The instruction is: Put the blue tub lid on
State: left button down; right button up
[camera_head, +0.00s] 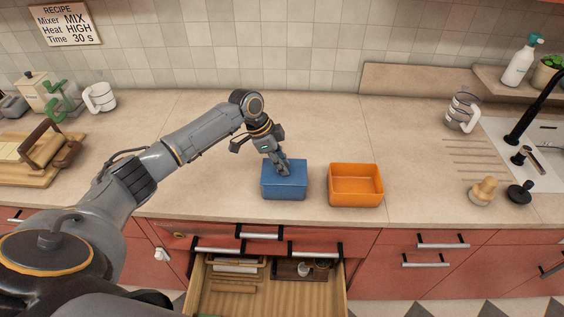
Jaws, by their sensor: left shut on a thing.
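The blue tub (284,191) stands on the counter near its front edge, in the middle of the head view. A blue lid (299,166) seems to lie across its top; lid and tub are nearly the same colour, so I cannot tell whether it sits fully flush. My left gripper (283,170) comes down from above and is shut on the lid, with its fingertips at the middle of the top. The fingers hide part of the lid. My right gripper is not in view.
An open, empty orange tub (356,199) stands just right of the blue tub. A drawer (268,290) is pulled out below the counter. A mug (463,112) and the sink (540,150) are at the right. A bread board (28,172) is at the left.

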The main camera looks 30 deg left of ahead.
pick_arm(q)
jog(key=shift+f, duration=0.15)
dwell(0.8)
jog(key=c, duration=0.6)
grip_release()
jog(key=shift+r+p, duration=2.3)
jog(key=shift+r, duration=1.2)
